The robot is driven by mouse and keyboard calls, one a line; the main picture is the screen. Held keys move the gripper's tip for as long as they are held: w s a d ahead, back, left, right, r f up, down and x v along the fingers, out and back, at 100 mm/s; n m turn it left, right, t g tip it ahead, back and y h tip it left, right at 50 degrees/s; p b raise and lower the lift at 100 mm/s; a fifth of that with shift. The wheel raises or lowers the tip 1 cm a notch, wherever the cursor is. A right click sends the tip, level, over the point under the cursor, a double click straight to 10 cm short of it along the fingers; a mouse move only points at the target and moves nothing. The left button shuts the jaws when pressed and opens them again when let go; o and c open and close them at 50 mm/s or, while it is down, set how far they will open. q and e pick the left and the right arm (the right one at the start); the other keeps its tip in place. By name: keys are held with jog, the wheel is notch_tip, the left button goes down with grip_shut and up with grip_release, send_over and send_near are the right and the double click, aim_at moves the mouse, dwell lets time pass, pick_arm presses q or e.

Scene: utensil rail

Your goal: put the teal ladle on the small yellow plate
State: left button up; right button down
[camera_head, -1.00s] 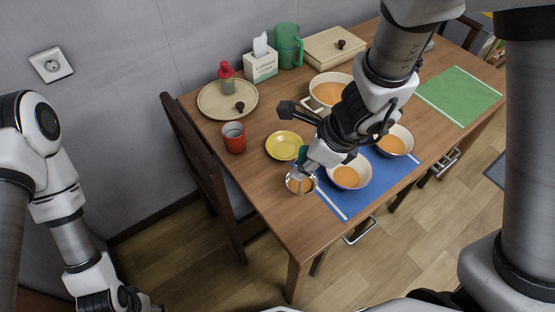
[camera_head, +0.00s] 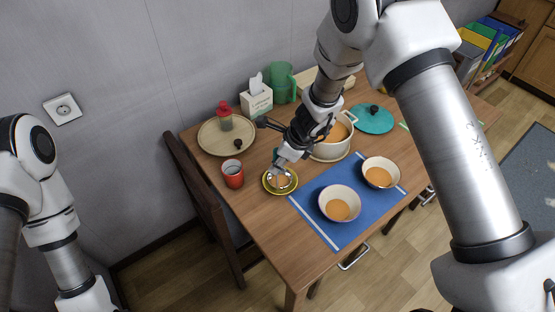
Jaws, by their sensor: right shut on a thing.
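The teal ladle (camera_head: 280,181) has a metal bowl with orange soup showing in it; a bit of teal shows up by the jaws. My right gripper (camera_head: 282,163) is shut on the ladle, above its bowl. The small yellow plate (camera_head: 268,188) lies left of the blue mat. The ladle bowl is over the middle of the plate and hides most of it, leaving a yellow rim visible. I cannot tell whether the bowl touches the plate. My left arm shows at the lower left, but its gripper is outside the picture.
A red cup (camera_head: 232,174) stands left of the plate. Two soup bowls (camera_head: 339,205) (camera_head: 380,173) stand on the blue mat (camera_head: 315,222). A soup pot (camera_head: 347,135), partly behind my right arm, and a teal lid (camera_head: 373,119) are farther back. A round tray (camera_head: 209,144) is back left.

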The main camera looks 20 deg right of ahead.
jog(key=shift+f, duration=0.1)
jog(key=c, duration=1.5)
grip_release()
jog(key=shift+s, duration=0.1)
jog(key=o, duration=0.5)
jog(key=shift+c, duration=0.2)
